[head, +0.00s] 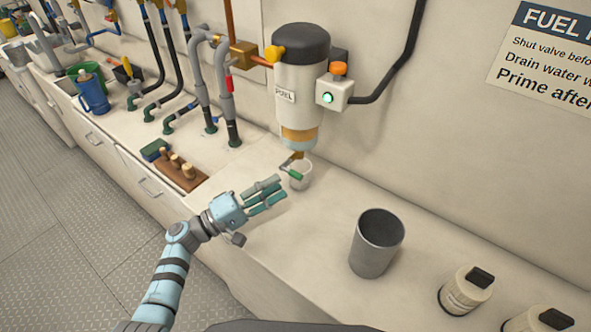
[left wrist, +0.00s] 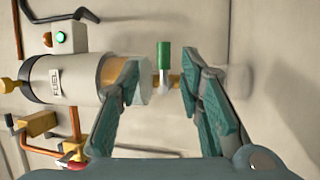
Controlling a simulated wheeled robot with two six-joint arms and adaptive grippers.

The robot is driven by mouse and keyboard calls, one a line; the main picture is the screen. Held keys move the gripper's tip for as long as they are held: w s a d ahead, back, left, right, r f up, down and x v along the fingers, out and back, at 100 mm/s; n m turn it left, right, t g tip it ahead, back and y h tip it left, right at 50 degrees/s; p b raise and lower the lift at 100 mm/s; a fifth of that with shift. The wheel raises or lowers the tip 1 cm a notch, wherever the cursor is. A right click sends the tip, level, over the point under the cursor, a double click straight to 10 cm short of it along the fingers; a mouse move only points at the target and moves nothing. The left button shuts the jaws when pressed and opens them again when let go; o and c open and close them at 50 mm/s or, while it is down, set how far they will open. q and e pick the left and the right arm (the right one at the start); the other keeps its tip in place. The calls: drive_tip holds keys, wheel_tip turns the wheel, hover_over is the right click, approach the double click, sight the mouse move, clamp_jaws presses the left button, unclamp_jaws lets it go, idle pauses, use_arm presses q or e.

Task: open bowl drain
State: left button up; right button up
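The fuel filter (head: 301,85), a cream cylinder with a dark cap and a clear bowl (head: 300,140) at its bottom, hangs on the wall. Below the bowl is a small brass drain with a green handle (head: 291,173). In the left wrist view, the green handle (left wrist: 164,54) shows between the fingertips, beyond them. My left gripper (head: 277,190) is open and empty, just front-left of the drain. It also shows in the left wrist view (left wrist: 160,75). Whether it touches the handle, I cannot tell. My right gripper is not in view.
A small clear cup (head: 302,182) stands under the drain. A grey metal cup (head: 375,250) stands on the counter to the right, with cream canisters (head: 465,291) further right. A wooden block with pegs (head: 178,172) and pipes (head: 210,85) are to the left. A switch box (head: 335,92) adjoins the filter.

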sight(295, 173)
use_arm(q)
drive_tip(key=x, duration=0.6)
drive_tip(key=shift+w+f, duration=0.25)
drive_tip(key=shift+w, duration=0.05)
drive_tip(key=shift+w+d, duration=0.15)
drive_tip(key=shift+d, duration=0.1)
drive_tip(key=shift+r, duration=0.1)
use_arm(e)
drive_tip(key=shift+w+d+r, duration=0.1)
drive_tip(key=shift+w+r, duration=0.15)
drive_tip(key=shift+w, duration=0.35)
use_arm(q)
drive_tip(key=shift+c, duration=0.3)
clamp_jaws()
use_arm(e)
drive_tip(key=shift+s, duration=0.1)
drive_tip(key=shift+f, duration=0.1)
